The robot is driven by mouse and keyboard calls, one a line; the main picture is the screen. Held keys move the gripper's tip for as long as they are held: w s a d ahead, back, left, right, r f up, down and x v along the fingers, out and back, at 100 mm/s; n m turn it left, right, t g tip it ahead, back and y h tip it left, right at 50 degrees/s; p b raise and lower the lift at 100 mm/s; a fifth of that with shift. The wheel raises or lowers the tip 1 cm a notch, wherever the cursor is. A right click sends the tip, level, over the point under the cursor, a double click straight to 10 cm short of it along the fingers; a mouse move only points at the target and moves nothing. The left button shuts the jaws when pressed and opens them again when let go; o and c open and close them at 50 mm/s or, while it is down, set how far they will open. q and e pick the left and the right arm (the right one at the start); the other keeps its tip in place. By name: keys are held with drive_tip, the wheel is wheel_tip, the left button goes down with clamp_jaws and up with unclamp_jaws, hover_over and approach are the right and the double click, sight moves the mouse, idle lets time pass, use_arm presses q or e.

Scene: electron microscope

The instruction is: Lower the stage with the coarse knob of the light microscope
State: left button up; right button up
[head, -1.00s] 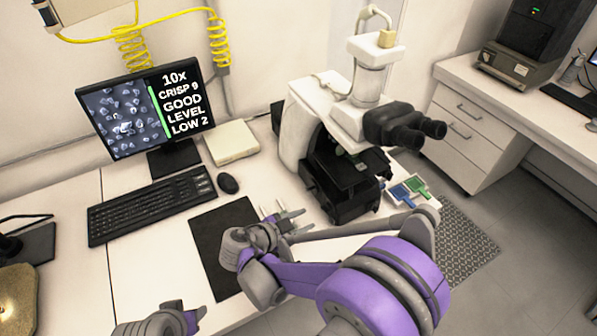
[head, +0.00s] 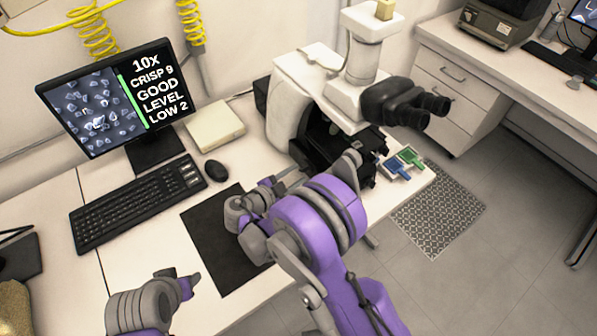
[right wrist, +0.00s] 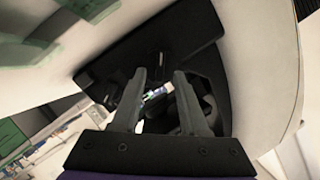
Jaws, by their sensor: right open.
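The light microscope (head: 292,105) stands on the bench, white with black eyepieces (head: 405,102) and a dark stage area low at its front. My right gripper (head: 288,180) is at the microscope's lower left side in the head view, partly hidden by my own purple arm. In the right wrist view its two fingers (right wrist: 163,100) are apart with nothing held, facing dark microscope parts framed by the white body (right wrist: 262,60). I cannot make out the coarse knob clearly. My left gripper (head: 185,285) is low at the left; its jaws are unclear.
The monitor (head: 110,98) reads 10x, crisp 9, good, level low 2. A keyboard (head: 135,203), a mouse (head: 216,170) and a black mat (head: 210,245) lie left of the microscope. Blue (head: 397,166) and green (head: 410,156) slide-like pieces lie at its right.

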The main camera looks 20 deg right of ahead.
drive_tip(key=shift+x, duration=0.9)
drive_tip(key=shift+c, duration=0.3)
clamp_jaws()
